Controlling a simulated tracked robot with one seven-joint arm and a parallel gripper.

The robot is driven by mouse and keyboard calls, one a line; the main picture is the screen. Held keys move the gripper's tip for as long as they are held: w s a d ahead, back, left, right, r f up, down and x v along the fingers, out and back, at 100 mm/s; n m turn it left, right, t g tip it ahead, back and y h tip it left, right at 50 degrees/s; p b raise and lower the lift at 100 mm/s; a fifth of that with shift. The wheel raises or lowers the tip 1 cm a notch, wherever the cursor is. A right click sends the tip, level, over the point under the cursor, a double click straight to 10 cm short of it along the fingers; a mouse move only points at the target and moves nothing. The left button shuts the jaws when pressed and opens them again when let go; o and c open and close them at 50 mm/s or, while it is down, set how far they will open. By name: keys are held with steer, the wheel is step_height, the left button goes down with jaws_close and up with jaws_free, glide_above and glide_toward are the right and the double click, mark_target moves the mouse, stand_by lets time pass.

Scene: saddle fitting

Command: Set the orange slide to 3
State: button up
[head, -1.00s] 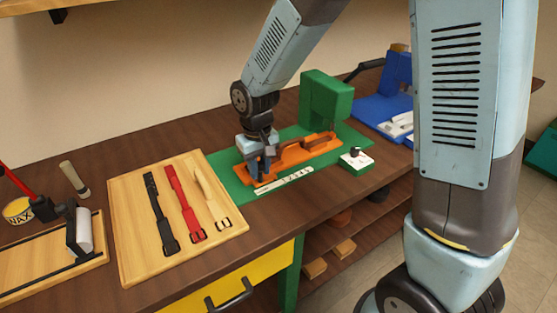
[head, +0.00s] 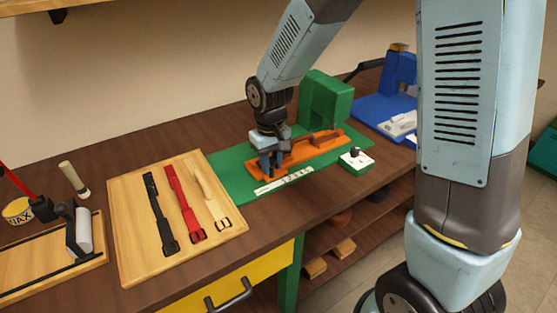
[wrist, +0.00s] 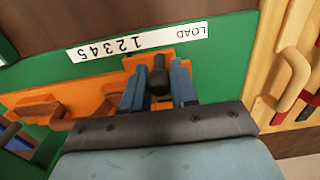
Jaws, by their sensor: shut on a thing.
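The orange slide (head: 318,152) lies on a green base (head: 232,182), beside a white scale strip (head: 284,181) marked LOAD and 1 to 5. The strip also shows upside down in the wrist view (wrist: 138,42). My gripper (head: 272,169) is at the slide's left end. In the wrist view my gripper (wrist: 154,90) has its two blue fingers shut on the dark knob (wrist: 158,75) of the slide. There the knob stands level with the gap between LOAD and the digits. The fingers and palm hide part of the slide.
A green upright (head: 326,98) stands behind the slide. A small green block with a white top (head: 356,160) is at the front right. A wooden board (head: 130,221) with straps lies left. A blue machine (head: 385,100) is at the back right.

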steer(key=shift+w+d, duration=0.4)
steer(key=shift+d, duration=0.25)
steer(key=shift+w+d, duration=0.35)
steer(key=shift+d, duration=0.25)
steer(key=shift+s+a, duration=0.15)
steer(key=shift+a, duration=0.05)
stand_by(0.5)
steer(key=o, duration=0.8)
step_height(320, 180, up, 6)
stand_by(0.6)
